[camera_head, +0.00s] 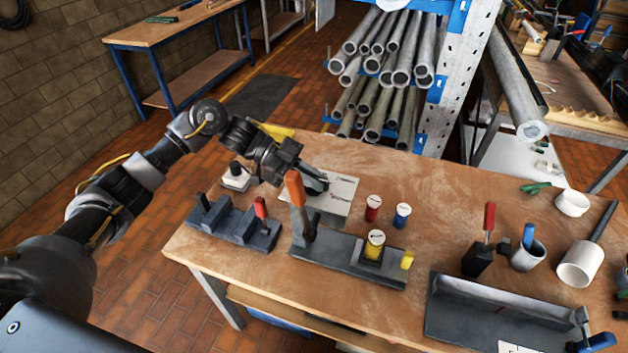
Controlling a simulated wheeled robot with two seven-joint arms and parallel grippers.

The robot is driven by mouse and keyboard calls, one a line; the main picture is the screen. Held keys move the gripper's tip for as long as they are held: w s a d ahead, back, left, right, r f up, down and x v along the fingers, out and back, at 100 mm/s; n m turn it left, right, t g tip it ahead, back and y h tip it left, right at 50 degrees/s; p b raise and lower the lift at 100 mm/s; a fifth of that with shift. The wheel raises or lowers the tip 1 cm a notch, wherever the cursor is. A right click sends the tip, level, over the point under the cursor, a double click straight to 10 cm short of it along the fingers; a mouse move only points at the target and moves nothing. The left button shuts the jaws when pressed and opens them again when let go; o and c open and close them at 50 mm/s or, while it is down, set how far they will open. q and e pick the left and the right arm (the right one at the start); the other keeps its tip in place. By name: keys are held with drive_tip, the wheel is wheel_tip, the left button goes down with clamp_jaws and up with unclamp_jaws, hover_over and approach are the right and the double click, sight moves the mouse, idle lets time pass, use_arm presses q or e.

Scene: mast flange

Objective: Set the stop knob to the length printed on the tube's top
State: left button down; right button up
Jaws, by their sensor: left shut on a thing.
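A yellow tube (375,246) with a pale, marked top stands upright in a grey fixture (345,263); the print is too small to read. A red tube (373,208) and a blue tube (403,215), both with pale tops, stand behind the fixture. My right gripper is out of view.
A long grey tray (450,308), a red-handled tool (489,220) and white cups (583,263) occupy the right. Bare wood lies between.

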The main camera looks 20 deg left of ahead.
use_arm(q)
drive_tip(key=c, duration=1.4)
unclamp_jaws()
drive_tip(key=shift+c, duration=0.2)
drive_tip(key=shift+a, duration=0.3)
drive_tip(key=b+v, duration=0.5)
drive_tip(key=v, duration=0.5)
drive_tip(key=shift+r, duration=0.2)
